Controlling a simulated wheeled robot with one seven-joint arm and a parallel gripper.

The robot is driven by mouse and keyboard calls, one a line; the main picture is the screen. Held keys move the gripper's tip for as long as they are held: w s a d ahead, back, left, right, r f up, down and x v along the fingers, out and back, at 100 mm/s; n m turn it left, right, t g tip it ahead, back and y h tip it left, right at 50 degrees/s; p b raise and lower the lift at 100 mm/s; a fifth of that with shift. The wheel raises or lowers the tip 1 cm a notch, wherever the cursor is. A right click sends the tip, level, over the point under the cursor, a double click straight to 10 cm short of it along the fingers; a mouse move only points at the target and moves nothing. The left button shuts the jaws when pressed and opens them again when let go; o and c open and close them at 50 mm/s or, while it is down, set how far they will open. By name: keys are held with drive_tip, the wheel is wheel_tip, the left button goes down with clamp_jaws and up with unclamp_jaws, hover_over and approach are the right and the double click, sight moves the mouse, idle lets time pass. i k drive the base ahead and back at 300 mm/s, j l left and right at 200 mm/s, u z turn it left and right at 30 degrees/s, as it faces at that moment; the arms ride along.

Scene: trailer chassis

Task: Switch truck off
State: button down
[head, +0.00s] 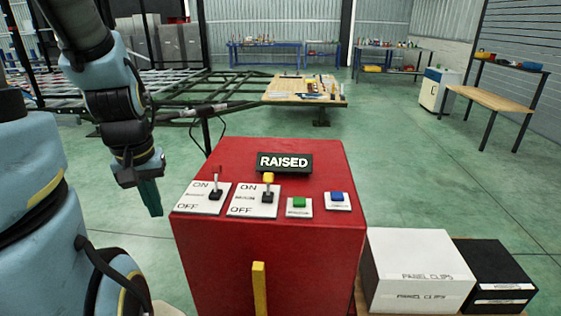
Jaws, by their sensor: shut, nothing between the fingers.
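A red control box (310,240) stands in front of me in the head view. On its sloped top are two lever switches on white ON/OFF plates. The left lever (216,180) has a red tip, and the right lever (268,186) has a yellow tip. Both point up toward ON. The small names on the plates are too blurred to read, so I cannot tell which one is the truck's. My gripper (151,197) is shut and empty, pointing down, left of the box and apart from the switches.
A green button (299,202) and a blue button (337,196) sit right of the levers. A yellow upright bar (259,288) is on the box front. A white PANEL CLIPS box (416,272) and a black box (492,275) stand at right. The trailer frame (195,95) lies behind.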

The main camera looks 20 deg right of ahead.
sight(268, 177)
drive_tip(key=l+u, duration=0.35)
drive_tip(key=k+l+u, duration=0.1)
drive_tip(key=u, duration=0.25)
drive_tip(key=l+u, duration=0.4)
drive_tip(key=k+j, duration=0.05)
drive_tip(key=j, duration=0.05)
